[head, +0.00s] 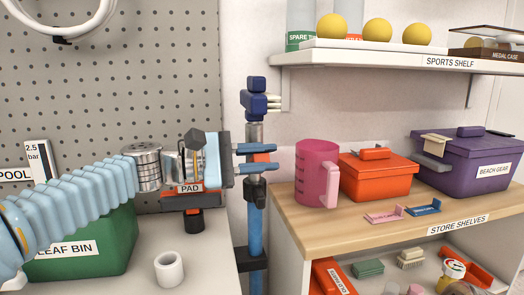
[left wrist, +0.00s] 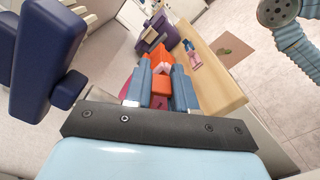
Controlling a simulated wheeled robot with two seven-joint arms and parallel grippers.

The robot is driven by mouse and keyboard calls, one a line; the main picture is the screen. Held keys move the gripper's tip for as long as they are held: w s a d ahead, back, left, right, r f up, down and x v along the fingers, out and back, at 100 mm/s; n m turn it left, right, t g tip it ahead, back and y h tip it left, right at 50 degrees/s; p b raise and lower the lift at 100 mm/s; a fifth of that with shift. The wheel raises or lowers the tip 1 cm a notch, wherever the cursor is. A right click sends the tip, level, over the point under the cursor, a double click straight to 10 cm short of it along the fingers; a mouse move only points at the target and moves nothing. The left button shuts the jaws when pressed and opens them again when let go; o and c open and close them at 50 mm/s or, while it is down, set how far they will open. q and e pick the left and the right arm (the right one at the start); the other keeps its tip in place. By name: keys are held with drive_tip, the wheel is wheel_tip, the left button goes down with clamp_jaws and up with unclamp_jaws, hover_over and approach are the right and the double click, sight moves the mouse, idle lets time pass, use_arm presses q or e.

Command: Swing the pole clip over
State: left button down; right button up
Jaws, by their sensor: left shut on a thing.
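The blue pole (head: 256,228) stands upright in the middle of the head view, with dark fittings and a navy head (head: 258,104) at its top. My left gripper (head: 262,153) reaches it from the left at upper height. Its blue fingers are shut on an orange part, which I take as the pole clip (head: 260,157). In the left wrist view the orange clip (left wrist: 160,86) sits between the two fingers (left wrist: 160,92). The clip's joint to the pole is partly hidden by the fingers. My right gripper is in neither view.
A pink jug (head: 313,172), an orange box (head: 378,174) and a purple box (head: 470,158) stand on the wooden shelf top right of the pole. The sports shelf (head: 395,56) hangs above. A green leaf bin (head: 95,245) and white ring (head: 169,268) are on the left counter.

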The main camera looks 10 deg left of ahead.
use_arm(q)
drive_tip(key=shift+w+a+r+n+p, duration=0.1)
drive_tip(key=shift+w+r+n+p, duration=0.1)
drive_tip(key=shift+r+n+p, duration=0.6)
drive_tip(key=shift+f+n+p, duration=0.25)
drive_tip(key=shift+n+p, duration=0.25)
drive_tip(key=c, duration=1)
unclamp_jaws()
drive_tip(key=shift+w, duration=0.1)
drive_tip(key=b+v, duration=0.1)
drive_tip(key=v, duration=1.3)
drive_tip(key=shift+o, duration=0.3)
